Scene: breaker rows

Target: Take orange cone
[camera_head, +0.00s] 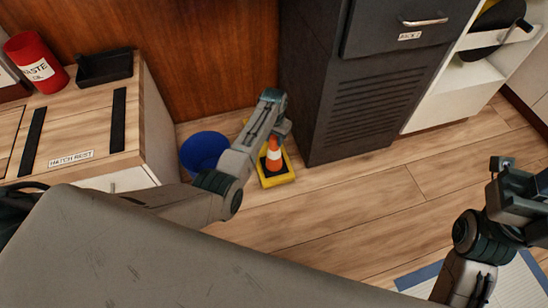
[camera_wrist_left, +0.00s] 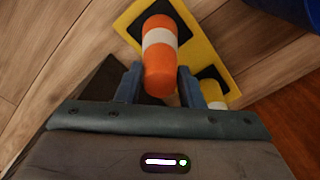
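The orange cone (camera_head: 274,161) with a white band stands upright on a black base on a yellow square (camera_head: 279,180) on the floor. In the left wrist view the cone (camera_wrist_left: 160,58) has its rounded orange tip towards the camera, between my two blue-grey fingers. My left gripper (camera_head: 281,130) is over the cone's top in the head view. In the wrist view its fingers (camera_wrist_left: 160,86) are apart, one on each side of the tip; contact is not clear. My right gripper (camera_head: 507,168) is at the right edge, away from the cone; its fingers are unclear.
A blue bucket (camera_head: 204,150) stands just left of the cone. A yellow, black and white object (camera_wrist_left: 212,88) is beside my finger. A dark cabinet (camera_head: 368,112) stands close on the right, a wooden cabinet (camera_head: 160,125) on the left. The floor (camera_head: 350,205) in front is clear.

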